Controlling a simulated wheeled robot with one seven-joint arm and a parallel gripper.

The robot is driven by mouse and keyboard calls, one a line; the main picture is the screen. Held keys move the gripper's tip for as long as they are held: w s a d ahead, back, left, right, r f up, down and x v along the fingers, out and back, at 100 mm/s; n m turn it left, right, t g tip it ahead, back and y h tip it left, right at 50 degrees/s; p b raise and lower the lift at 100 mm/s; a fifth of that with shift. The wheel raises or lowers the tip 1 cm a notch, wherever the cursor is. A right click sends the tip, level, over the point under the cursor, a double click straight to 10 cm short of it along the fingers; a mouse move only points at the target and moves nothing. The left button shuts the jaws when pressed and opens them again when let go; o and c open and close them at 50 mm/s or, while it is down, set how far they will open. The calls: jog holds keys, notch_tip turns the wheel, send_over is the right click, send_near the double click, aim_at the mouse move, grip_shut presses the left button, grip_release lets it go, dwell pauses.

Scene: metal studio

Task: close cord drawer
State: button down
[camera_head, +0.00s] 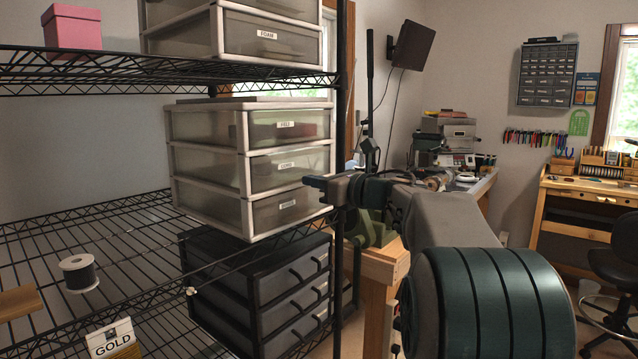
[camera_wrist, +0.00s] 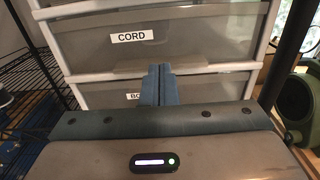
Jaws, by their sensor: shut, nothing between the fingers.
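The cord drawer (camera_head: 288,166) is the middle drawer of a white-framed unit with translucent grey fronts on the wire shelf. Its front looks about flush with the drawers above and below it in the head view. In the wrist view the cord drawer (camera_wrist: 200,42) fills the upper part, with a white CORD label left of centre. My gripper (camera_head: 314,183) is at the right side of the unit's front. Its two fingers are together and empty; the fingertips (camera_wrist: 160,68) overlap the drawer's lower edge in the wrist view. I cannot tell whether they touch it.
The drawer below (camera_head: 288,207) has a label partly hidden by my fingers in the wrist view. A black drawer unit (camera_head: 262,290) stands beneath. A black rack post (camera_head: 340,120) rises just right of the drawers. A green machine (camera_wrist: 298,100) is at the right.

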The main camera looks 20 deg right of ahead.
jog(key=shift+a+r, duration=0.1)
jog(key=shift+r, duration=0.05)
jog(key=s+d+r+m+t+h, duration=0.35)
jog(key=s+d+m+h, duration=0.4)
jog(key=m, duration=0.55)
jog(key=s+a+f+m+g+h+p, duration=0.1)
jog(key=s+f+m+g+h+p, duration=0.2)
jog(key=f+m, duration=0.55)
jog(key=s+a+f+m+g+h+p, duration=0.1)
jog(key=s+f+m+g+h, duration=0.35)
jog(key=m, duration=0.75)
jog(key=s+a+f+m+g+y+p, duration=0.1)
jog(key=s+a+f+m+g, duration=0.1)
jog(key=s+a+f+m, duration=0.1)
jog(key=s+a+f+m+g+y, duration=0.2)
jog(key=s+a+f, duration=0.3)
jog(key=s, duration=0.5)
jog(key=s+a+f+m+g+y+p, duration=0.1)
jog(key=s+a+f+m+g+y, duration=0.1)
jog(key=s+a+f+m+g, duration=0.2)
jog(key=s+f, duration=0.3)
jog(key=shift+p, duration=0.35)
jog(key=shift+s, duration=0.1)
